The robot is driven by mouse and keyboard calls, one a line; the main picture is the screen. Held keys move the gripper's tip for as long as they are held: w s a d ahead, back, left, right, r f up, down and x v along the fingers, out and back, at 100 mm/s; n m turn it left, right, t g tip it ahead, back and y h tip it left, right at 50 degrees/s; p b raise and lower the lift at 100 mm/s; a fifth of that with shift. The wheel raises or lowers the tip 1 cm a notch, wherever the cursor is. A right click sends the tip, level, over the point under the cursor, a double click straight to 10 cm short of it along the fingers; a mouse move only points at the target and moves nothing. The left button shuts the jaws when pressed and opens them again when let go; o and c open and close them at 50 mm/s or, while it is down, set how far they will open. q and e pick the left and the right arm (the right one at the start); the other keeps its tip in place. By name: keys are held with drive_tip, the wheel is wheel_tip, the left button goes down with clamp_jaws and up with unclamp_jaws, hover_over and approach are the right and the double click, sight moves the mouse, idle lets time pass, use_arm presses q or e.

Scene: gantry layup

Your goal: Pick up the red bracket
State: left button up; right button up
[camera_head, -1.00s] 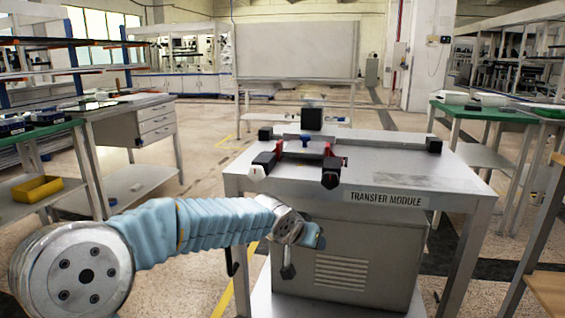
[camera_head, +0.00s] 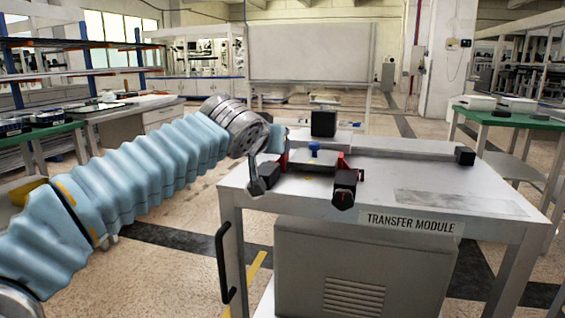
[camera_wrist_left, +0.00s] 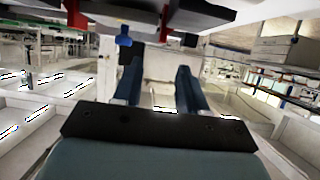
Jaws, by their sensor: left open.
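My left gripper (camera_head: 262,178) is at the table's left edge, beside the left red piece. In the wrist view its two blue fingers (camera_wrist_left: 158,88) are apart with nothing between them. My right gripper is not in view.
Black blocks stand at the front of the fixture (camera_head: 344,188), at the back (camera_head: 323,123) and at the right end of a rail (camera_head: 465,156). A small blue part (camera_head: 315,149) sits between the red pieces. The table's right half is mostly clear.

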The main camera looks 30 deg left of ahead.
use_arm(q)
drive_tip(key=x, duration=1)
drive_tip(key=shift+a+p, duration=0.15)
drive_tip(key=shift+p, duration=0.25)
clamp_jaws()
